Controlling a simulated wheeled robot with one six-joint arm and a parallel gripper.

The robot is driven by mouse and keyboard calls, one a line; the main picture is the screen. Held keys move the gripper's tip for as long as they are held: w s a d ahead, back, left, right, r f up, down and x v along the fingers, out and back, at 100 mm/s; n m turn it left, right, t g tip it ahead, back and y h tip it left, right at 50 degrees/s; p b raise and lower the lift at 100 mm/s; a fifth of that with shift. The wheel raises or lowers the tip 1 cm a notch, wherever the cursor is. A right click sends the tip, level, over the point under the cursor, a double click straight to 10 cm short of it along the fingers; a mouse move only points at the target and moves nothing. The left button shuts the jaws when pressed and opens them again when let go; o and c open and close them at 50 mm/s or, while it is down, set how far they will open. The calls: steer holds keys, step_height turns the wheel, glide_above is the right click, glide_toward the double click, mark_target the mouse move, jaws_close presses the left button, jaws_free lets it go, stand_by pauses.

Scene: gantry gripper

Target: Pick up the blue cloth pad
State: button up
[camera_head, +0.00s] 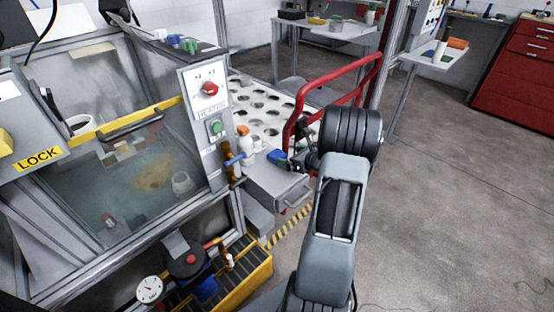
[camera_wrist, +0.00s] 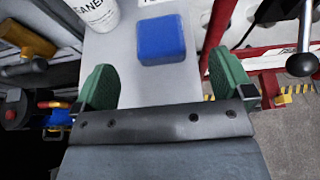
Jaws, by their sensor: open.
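The blue cloth pad (camera_wrist: 161,38) lies flat on a light grey surface (camera_wrist: 125,62) in the wrist view. It also shows small on top of the grey drawer unit (camera_head: 268,182) in the head view, as a blue patch (camera_head: 276,156). My gripper (camera_wrist: 165,84) has its two green fingers wide apart, with nothing between them. The pad lies beyond the fingertips, roughly centred between them and apart from both. In the head view my arm hides most of the gripper.
A white bottle (camera_wrist: 97,12) stands just left of the pad; it has an orange cap in the head view (camera_head: 244,142). A red rail (camera_head: 300,110) rises close to my arm. The glass-fronted heater cabinet (camera_head: 120,165) is at left. Open floor (camera_head: 460,190) lies at right.

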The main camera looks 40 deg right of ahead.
mark_target(279, 155)
steer(key=shift+f+x, duration=0.2)
steer(key=shift+x, duration=3.9)
steer(key=shift+s+a, duration=0.1)
steer(key=shift+a, duration=0.05)
steer(key=c, duration=1)
